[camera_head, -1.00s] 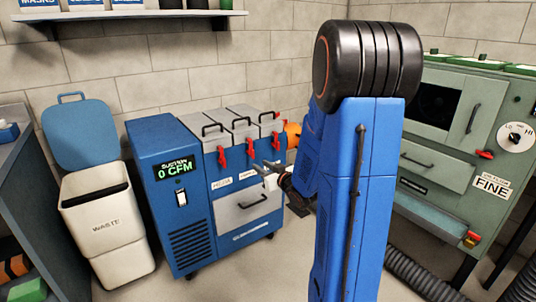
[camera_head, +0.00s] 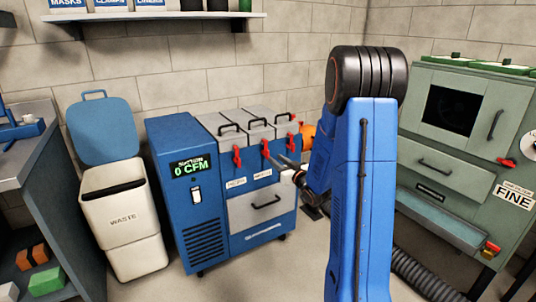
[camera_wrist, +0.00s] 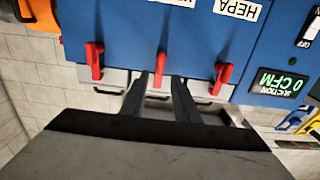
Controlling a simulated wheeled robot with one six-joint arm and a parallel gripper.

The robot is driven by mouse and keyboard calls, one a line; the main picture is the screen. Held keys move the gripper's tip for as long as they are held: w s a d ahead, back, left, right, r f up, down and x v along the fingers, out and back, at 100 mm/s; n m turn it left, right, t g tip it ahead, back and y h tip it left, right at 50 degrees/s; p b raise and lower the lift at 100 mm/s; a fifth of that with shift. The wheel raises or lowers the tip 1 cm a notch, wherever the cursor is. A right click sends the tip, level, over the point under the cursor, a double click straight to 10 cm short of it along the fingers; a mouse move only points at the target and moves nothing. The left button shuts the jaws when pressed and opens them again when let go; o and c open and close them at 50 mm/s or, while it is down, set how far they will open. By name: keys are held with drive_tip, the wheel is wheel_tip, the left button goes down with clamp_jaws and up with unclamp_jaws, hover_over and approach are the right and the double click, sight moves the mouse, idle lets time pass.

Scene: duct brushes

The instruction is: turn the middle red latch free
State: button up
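The blue suction unit (camera_head: 222,200) has three red latches on its front top edge, below grey lids with black handles. The middle red latch (camera_head: 265,149) hangs below its lid. It also shows in the upside-down wrist view (camera_wrist: 162,64), lined up with the gap between my fingers. My gripper (camera_head: 281,162) is in front of the unit, just right of and below the middle latch. In the wrist view my gripper (camera_wrist: 161,78) is open and empty, its fingertips apart on either side of the latch's line. Contact cannot be told.
The left red latch (camera_head: 237,157) and right red latch (camera_head: 291,139) flank the middle one. A grey drawer (camera_head: 245,210) sits below. A white waste bin (camera_head: 122,220) stands left, a green cabinet (camera_head: 440,165) right. An orange duct fitting (camera_head: 308,130) is behind my arm.

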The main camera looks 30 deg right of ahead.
sight(268, 152)
drive_tip(key=w, duration=0.8)
drive_tip(key=shift+w+a, duration=0.15)
drive_tip(key=shift+w, duration=0.05)
clamp_jaws()
